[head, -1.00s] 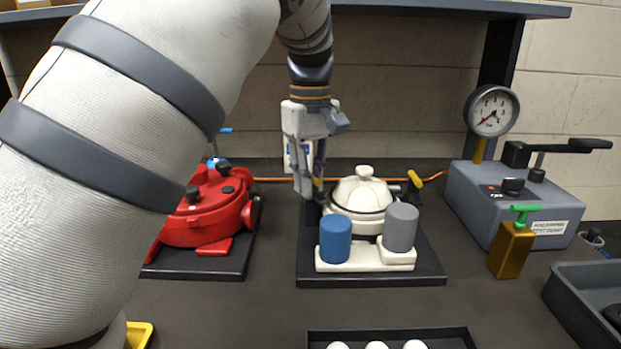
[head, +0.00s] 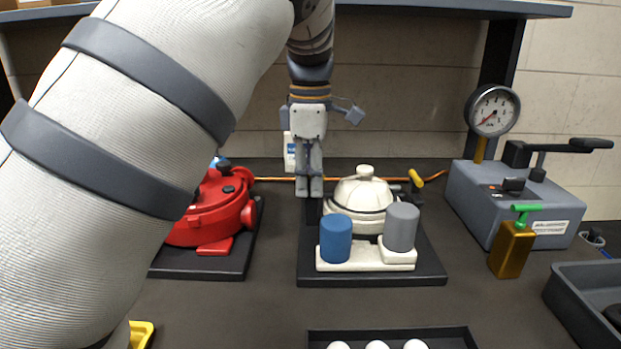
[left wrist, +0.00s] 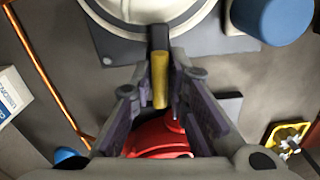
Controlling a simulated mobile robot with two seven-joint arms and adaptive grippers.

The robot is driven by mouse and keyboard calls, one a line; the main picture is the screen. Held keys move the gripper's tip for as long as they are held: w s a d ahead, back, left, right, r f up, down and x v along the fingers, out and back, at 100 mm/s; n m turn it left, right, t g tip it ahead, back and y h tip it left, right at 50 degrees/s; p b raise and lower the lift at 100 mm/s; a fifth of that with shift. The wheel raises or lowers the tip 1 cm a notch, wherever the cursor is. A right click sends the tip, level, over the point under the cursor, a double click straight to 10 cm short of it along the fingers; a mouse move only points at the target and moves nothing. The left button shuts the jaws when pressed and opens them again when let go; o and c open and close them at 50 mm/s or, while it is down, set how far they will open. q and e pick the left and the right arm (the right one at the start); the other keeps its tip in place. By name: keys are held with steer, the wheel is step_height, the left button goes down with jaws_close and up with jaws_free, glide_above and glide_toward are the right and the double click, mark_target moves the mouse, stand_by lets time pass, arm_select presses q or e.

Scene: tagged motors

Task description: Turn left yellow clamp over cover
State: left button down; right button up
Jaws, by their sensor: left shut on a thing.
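The white domed cover (head: 362,196) sits on a white body on a dark base plate, with a blue cylinder and a grey cylinder in front. My left gripper (head: 310,188) points down at the left side of the cover. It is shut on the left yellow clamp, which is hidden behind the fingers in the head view. In the left wrist view, the clamp's yellow handle (left wrist: 159,85) lies between the fingers, and its dark end points towards the white body. The right yellow clamp (head: 415,178) stands tilted outward at the cover's right. My right gripper is not in view.
A red pump housing (head: 208,215) stands on a plate to the left. A grey box with a gauge (head: 492,110), an amber bottle (head: 511,250) and a grey bin (head: 585,295) are at right. A dark tray (head: 460,335) with white balls is in front. An orange pipe (head: 270,179) runs behind.

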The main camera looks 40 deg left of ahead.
arm_select(q)
steer(key=shift+n, duration=0.6)
steer(key=c, duration=1.6)
jaws_free()
steer(key=shift+o, duration=0.2)
step_height(320, 180, up, 12)
